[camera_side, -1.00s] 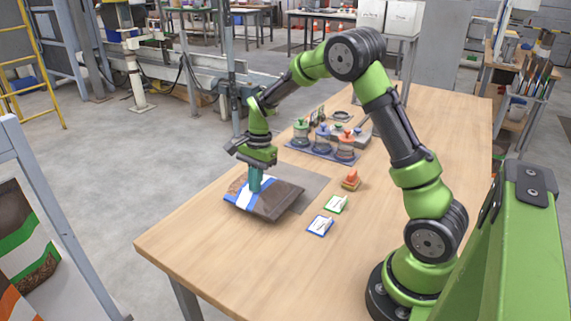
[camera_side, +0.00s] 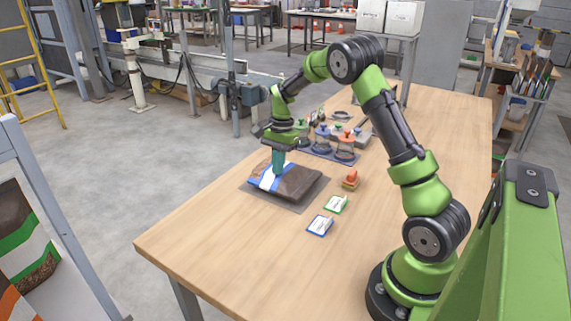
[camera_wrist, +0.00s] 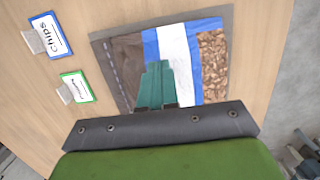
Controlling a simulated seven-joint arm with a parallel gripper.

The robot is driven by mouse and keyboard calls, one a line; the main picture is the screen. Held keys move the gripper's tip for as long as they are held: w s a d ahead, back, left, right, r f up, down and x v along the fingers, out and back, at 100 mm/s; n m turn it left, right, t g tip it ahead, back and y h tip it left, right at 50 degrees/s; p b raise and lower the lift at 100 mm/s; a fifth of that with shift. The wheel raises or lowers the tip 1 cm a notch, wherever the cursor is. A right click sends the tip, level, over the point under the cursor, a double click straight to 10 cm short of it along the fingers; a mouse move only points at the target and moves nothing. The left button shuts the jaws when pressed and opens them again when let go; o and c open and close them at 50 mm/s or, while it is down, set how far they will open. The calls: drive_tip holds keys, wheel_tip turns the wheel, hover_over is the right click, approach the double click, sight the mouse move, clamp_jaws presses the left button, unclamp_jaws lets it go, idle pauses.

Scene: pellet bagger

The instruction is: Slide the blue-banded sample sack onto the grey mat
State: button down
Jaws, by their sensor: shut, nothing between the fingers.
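The blue-banded sample sack (camera_side: 290,182) is brown with a white band edged in blue and lies flat on the grey mat (camera_side: 255,193). In the side view, mat shows along its front and left edges. In the wrist view, the sack (camera_wrist: 213,55) lies over the mat (camera_wrist: 228,12), with a grey margin showing at the top and upper right; its lower part is hidden by my gripper. My gripper (camera_side: 278,172) is shut and empty, pointing down with its teal fingertips at the sack's banded part; in the wrist view the fingertips (camera_wrist: 158,70) overlap the band.
Two label cards, green-edged (camera_side: 336,204) and blue-edged (camera_side: 320,225), stand right of the mat. An orange-handled stamp-like object (camera_side: 350,180) is close to the sack's right. The table's front is clear.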

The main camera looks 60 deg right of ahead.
drive_tip(key=shift+n, duration=0.6)
drive_tip(key=d, duration=0.3)
drive_tip(key=s+d, duration=0.1)
drive_tip(key=d, duration=0.7)
drive_tip(key=shift+s+d+f, duration=0.15)
drive_tip(key=shift+f, duration=0.15)
drive_tip(key=s+a+r+n+t, duration=0.2)
drive_tip(key=s+a+r+n, duration=0.15)
drive_tip(key=a+r, duration=0.6)
drive_tip(key=s+a+r+n+t, duration=0.2)
drive_tip(key=s+a+r+n, duration=0.2)
drive_tip(key=s+a, duration=0.3)
drive_tip(key=s+a+r+n+t, duration=0.3)
drive_tip(key=s+a+r+n, duration=0.2)
drive_tip(key=a, duration=1.1)
drive_tip(key=s, duration=0.2)
drive_tip(key=shift+s, duration=0.3)
